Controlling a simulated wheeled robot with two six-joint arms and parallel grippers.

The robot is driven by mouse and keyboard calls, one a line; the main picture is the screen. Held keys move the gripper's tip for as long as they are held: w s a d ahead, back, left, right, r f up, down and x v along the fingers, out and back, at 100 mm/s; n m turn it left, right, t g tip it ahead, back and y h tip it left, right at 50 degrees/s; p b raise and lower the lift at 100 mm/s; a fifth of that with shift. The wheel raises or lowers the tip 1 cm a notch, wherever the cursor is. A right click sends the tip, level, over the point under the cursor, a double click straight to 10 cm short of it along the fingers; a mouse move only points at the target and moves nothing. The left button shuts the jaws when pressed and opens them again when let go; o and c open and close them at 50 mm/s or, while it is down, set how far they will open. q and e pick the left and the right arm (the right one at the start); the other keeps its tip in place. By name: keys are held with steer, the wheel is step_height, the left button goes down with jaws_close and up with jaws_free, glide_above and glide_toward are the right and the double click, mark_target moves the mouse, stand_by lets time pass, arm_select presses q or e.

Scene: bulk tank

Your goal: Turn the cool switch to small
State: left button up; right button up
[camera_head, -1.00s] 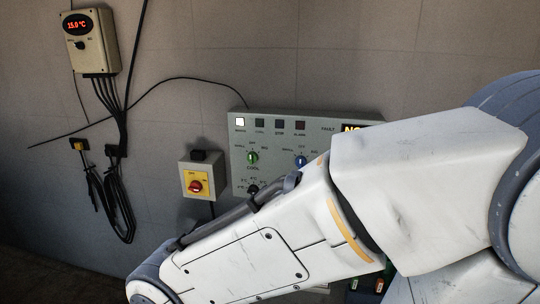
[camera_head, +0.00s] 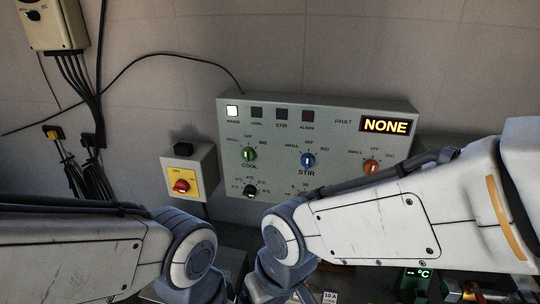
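The cool switch (camera_head: 249,154) is a green knob on the left of the grey control panel (camera_head: 420,105). It has SMALL marked to its left, OFF above and BIG to its right. Its pointer looks about upright, toward OFF, but is small to read. My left arm comes in from the left and my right arm from the right; both bend down below the panel. Neither gripper's fingers show, and nothing of mine touches the cool switch.
The blue stir knob (camera_head: 307,160) and an orange knob (camera_head: 371,167) sit right of it, a black dial (camera_head: 249,191) below. The fault display (camera_head: 385,125) reads NONE. Cables hang farther left.

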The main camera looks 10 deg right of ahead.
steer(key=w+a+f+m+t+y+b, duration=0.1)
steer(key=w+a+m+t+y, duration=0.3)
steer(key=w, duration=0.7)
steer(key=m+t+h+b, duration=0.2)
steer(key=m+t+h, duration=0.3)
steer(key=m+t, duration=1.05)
glide_toward(248, 156)
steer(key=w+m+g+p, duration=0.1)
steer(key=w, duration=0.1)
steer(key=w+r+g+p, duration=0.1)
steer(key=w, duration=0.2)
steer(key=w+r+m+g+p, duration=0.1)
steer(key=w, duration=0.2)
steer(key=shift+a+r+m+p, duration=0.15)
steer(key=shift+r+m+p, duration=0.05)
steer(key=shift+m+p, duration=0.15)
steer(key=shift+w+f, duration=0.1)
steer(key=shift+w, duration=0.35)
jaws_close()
